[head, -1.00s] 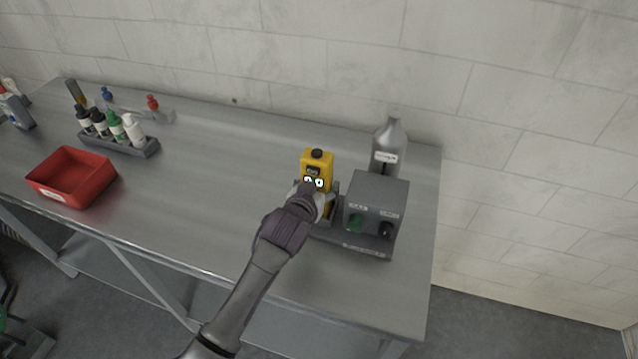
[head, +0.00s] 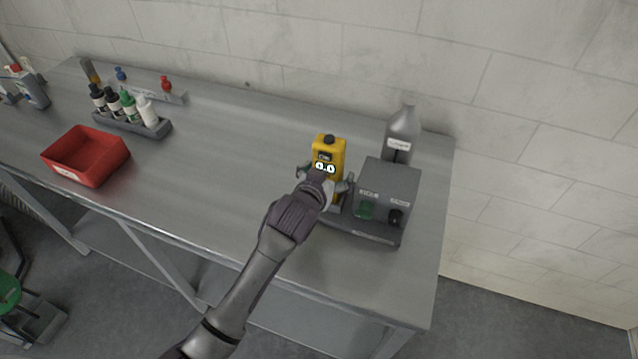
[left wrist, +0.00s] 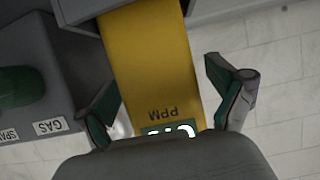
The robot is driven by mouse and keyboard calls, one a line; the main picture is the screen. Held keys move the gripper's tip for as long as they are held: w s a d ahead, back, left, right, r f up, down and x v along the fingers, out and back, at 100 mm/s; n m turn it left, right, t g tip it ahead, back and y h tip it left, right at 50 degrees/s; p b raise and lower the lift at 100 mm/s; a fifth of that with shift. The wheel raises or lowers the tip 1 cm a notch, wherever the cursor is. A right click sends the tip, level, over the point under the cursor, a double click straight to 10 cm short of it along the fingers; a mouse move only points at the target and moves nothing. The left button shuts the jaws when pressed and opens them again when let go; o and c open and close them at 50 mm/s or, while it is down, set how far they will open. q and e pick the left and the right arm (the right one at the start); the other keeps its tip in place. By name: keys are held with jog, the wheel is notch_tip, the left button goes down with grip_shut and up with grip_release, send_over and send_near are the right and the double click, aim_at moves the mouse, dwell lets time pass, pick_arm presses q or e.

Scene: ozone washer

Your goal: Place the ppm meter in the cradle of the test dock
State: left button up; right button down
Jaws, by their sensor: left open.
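The ppm meter (head: 328,152) is a yellow box with a dark top knob and a lit display. It stands upright at the left part of the test dock (head: 392,185), on the dock's dark base. My left gripper (head: 325,177) is open, with one finger on each side of the meter. In the left wrist view the meter (left wrist: 155,60) shows upside down between the spread fingers, with gaps on both sides. The cradle is hidden behind my gripper and the meter, so how deep the meter sits cannot be told. My right gripper is not in view.
A grey bottle (head: 402,130) stands behind the dock, near the bench's right end. A red tray (head: 85,172) and a rack of small bottles (head: 130,122) are at the left. The middle of the metal bench (head: 225,165) is clear.

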pick_arm(q)
jog(key=b+v, duration=0.1)
jog(key=v, duration=0.9)
jog(key=shift+s+a+r, duration=0.15)
jog(key=shift+s+r, duration=0.05)
jog(key=shift+s, duration=0.15)
